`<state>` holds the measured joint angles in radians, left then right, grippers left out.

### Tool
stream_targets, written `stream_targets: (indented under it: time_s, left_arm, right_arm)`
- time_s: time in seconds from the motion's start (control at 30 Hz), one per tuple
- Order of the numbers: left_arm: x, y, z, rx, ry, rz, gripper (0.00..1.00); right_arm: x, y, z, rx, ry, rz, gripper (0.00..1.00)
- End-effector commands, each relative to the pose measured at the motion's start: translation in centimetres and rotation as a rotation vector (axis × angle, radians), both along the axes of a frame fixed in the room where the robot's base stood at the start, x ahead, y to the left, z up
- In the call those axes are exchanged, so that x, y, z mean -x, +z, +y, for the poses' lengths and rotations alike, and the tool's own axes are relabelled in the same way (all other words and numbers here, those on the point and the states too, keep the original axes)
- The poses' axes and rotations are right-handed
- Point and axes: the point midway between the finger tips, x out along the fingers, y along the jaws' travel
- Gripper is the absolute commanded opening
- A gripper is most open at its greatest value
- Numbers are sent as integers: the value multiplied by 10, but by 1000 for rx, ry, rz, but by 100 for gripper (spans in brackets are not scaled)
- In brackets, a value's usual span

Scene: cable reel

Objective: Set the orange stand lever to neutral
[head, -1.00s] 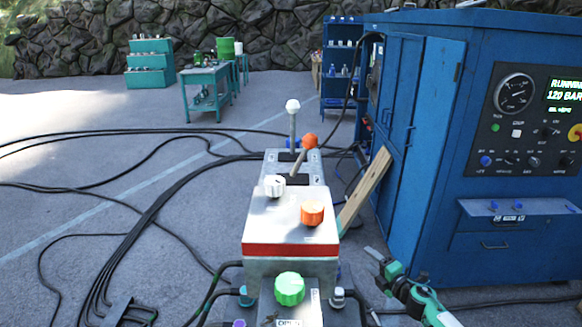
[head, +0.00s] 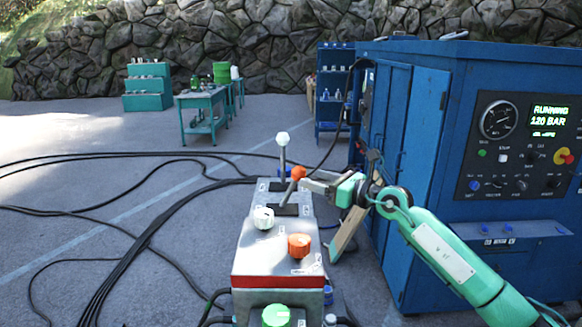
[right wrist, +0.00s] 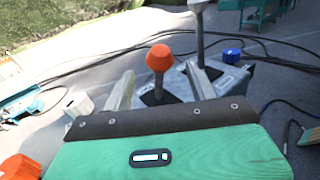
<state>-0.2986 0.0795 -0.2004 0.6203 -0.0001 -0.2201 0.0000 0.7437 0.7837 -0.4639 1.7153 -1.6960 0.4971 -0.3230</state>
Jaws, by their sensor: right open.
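The orange stand lever (head: 298,173) is a thin shaft with an orange ball knob, rising from a dark slot on the grey control stand (head: 254,250). In the head view it leans to the upper right. Beside and behind it stands a lever with a white knob (head: 283,139). My right gripper (head: 312,182) reaches in from the right at the orange lever. In the right wrist view its two fingers (right wrist: 161,86) are apart, with the orange knob (right wrist: 159,57) showing between them. I cannot tell whether they touch it. My left gripper is not in view.
The stand also carries a white knob (head: 263,218), an orange knob (head: 299,245) and a green knob (head: 276,316). A blue cabinet (head: 408,140) stands close on the right, with a wooden plank (head: 346,232) leaning by it. Black cables (head: 150,235) cross the floor at left.

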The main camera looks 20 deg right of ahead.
Motion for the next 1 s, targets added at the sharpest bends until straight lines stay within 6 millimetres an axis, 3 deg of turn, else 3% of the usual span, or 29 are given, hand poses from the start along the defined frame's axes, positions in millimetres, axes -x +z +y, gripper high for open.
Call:
stream_targets:
  time_s: [0.1, 0.4, 0.87, 1.0]
  left_arm:
    - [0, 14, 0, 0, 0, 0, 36]
    - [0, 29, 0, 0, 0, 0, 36]
    - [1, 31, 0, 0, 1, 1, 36]
    - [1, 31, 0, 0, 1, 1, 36]
  right_arm:
    - [-19, 5, 16, -5, 2, 3, 58]
    - [-55, 2, 44, -4, 0, 2, 58]
    - [-64, -1, 51, -2, 0, 2, 58]
    - [-64, -1, 51, -2, 0, 2, 31]
